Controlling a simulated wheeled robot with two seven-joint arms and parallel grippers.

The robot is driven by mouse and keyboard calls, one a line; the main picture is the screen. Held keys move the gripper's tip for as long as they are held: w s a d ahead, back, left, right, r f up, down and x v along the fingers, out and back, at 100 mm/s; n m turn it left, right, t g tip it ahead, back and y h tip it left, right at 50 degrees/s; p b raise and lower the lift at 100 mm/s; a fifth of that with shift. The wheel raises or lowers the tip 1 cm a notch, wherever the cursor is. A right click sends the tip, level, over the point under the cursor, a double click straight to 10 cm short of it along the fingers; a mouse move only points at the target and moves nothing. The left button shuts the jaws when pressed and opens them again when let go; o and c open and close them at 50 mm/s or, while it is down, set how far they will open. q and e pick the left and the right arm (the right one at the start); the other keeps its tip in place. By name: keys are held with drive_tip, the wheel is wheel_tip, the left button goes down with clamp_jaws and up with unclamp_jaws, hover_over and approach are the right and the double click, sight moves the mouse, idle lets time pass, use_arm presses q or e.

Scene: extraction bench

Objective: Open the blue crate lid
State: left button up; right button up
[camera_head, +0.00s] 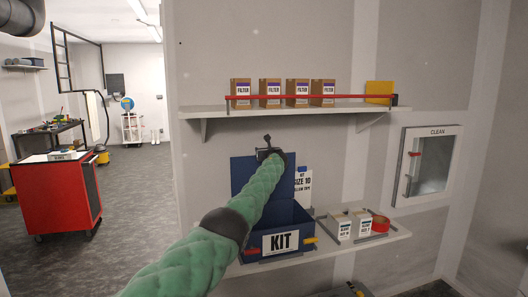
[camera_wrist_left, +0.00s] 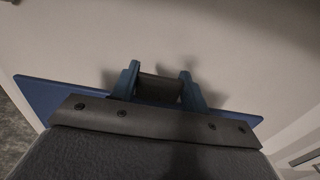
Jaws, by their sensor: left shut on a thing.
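The blue crate (camera_head: 303,238) with a white KIT label stands on the lower shelf. Its blue lid (camera_head: 243,172) is raised, standing roughly upright at the back of the crate near the wall. My left arm, in a green sleeve, reaches across the crate. My left gripper (camera_head: 268,152) is at the lid's top edge. In the left wrist view, the gripper (camera_wrist_left: 160,90) is shut on a grey handle bar (camera_wrist_left: 160,87), with the blue lid (camera_wrist_left: 45,97) spreading to both sides. The arm hides part of the lid and the crate's inside. My right gripper is not in view.
Above, a shelf (camera_head: 225,111) carries several filter boxes behind a red bar (camera_head: 310,97). White cartons (camera_head: 340,226) and a red roll (camera_head: 381,223) sit right of the crate. A wall cabinet (camera_head: 432,165) hangs at right. A red cart (camera_head: 55,198) stands at left, with open floor behind.

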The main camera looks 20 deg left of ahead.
use_arm(q)
drive_tip(key=shift+f, duration=0.25)
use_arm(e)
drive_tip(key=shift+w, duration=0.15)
use_arm(q)
drive_tip(key=o, duration=1.2)
drive_tip(key=shift+o, duration=1)
drive_tip(key=shift+r, duration=0.1)
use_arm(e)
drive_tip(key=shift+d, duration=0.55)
use_arm(q)
drive_tip(key=shift+d, duration=0.15)
